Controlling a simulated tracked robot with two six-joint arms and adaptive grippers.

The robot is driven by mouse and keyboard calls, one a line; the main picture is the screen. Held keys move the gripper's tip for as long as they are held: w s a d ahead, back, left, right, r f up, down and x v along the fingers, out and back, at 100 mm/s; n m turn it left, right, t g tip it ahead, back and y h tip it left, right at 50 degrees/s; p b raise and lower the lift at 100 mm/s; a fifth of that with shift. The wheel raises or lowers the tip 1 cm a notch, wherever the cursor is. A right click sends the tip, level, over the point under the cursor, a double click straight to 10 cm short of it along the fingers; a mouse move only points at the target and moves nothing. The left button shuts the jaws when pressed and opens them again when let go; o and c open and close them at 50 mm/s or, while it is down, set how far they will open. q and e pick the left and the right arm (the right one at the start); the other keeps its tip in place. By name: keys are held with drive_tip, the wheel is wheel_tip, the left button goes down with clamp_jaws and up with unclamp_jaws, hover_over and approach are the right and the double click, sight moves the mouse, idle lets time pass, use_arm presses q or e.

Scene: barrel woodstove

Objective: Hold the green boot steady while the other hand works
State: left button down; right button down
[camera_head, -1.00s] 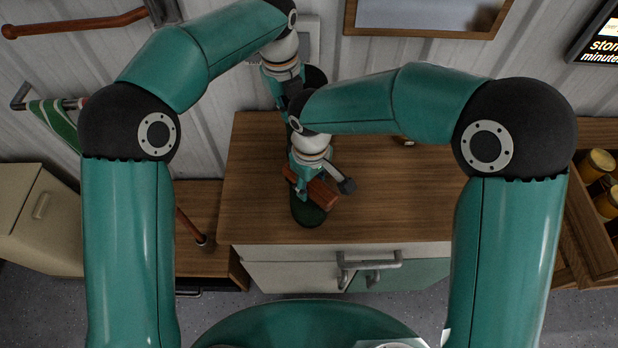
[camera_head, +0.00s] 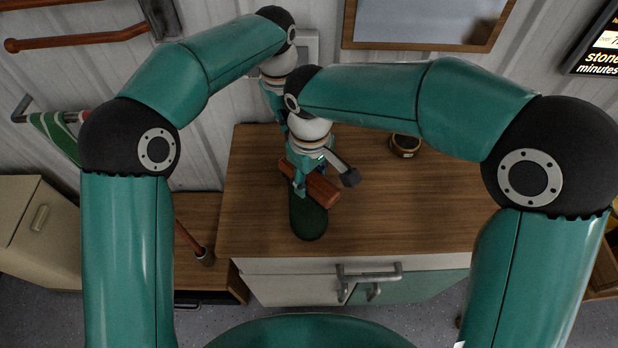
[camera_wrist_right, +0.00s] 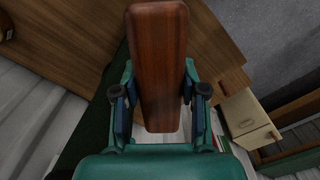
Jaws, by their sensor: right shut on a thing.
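The dark green boot (camera_head: 309,222) lies on the wooden counter, its rounded end towards me. A dark green strip of it also shows at the left in the right wrist view (camera_wrist_right: 97,125). My right gripper (camera_head: 306,178) is over the boot, shut on a reddish-brown wooden block (camera_head: 323,190). In the right wrist view the block (camera_wrist_right: 158,60) sits between the two fingers. I cannot tell whether the block touches the boot. My left gripper (camera_head: 277,108) is behind my right arm at the boot's far end; its fingers are mostly hidden, so its hold on the boot is unclear.
The counter top (camera_head: 430,205) is clear to the right, apart from a small round tin (camera_head: 405,145) near my right forearm. A beige cabinet (camera_head: 35,230) stands at the left.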

use_arm(q)
drive_tip(key=c, duration=1.2)
unclamp_jaws()
drive_tip(key=shift+c, duration=0.2)
wheel_tip(320, 180, up, 12)
drive_tip(key=shift+s+a, duration=0.2)
drive_tip(key=shift+a, duration=0.05)
